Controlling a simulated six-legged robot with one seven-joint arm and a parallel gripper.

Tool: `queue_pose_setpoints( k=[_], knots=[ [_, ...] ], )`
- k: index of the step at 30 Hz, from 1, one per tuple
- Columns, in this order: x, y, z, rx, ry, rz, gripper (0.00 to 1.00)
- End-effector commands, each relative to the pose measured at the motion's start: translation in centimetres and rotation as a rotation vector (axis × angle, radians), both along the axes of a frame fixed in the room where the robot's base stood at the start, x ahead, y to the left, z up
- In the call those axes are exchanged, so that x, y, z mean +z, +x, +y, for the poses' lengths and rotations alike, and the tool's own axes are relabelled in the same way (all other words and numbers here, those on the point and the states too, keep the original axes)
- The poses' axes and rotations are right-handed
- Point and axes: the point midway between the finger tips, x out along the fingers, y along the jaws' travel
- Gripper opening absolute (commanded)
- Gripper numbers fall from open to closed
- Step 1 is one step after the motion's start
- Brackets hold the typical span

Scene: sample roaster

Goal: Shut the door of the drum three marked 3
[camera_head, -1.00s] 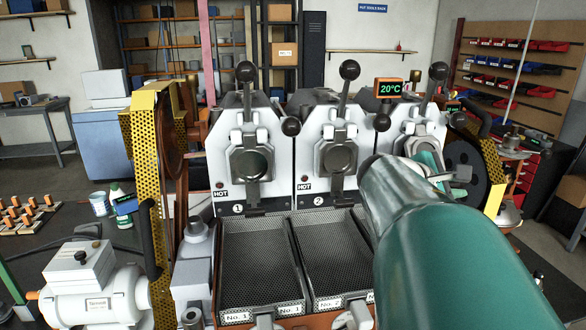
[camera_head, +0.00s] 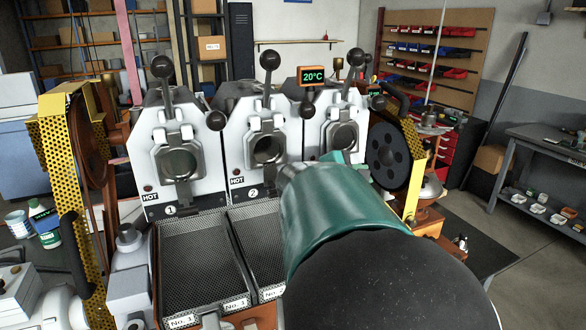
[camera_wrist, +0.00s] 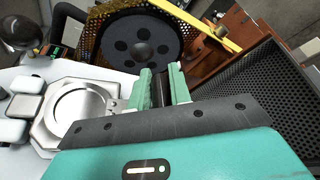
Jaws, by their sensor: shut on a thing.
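The third drum front (camera_head: 325,128), white with a lever on top, stands at the right of the row of three. Its round metal door (camera_wrist: 80,105), in an octagonal plate, shows in the wrist view and also in the head view (camera_head: 343,137). It looks flat against the front; a small gap cannot be ruled out. My gripper (camera_wrist: 164,80) is at the handle side of the door, its green fingers shut on a dark door handle (camera_wrist: 161,92). In the head view, my arm hides most of the gripper and drum three's number.
Drum one (camera_head: 178,165) and drum two (camera_head: 265,148), marked HOT, stand left. Mesh trays (camera_head: 195,262) lie below them. A dark disc (camera_head: 388,146) with yellow guarding (camera_head: 415,165) is close on the right. A temperature display (camera_head: 313,77) stands above.

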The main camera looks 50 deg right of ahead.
Motion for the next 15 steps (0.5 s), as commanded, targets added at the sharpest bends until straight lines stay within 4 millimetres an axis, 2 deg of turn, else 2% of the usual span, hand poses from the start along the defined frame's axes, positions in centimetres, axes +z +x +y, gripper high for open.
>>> queue_pose_setpoints(
  k=[6, 15],
  knots=[
    [-1.0, 1.5, -0.7, 0.002, 0.005, 0.006, 0.00],
    [-1.3, 2.3, -1.1, 0.005, 0.006, 0.005, 0.00]
  ],
)
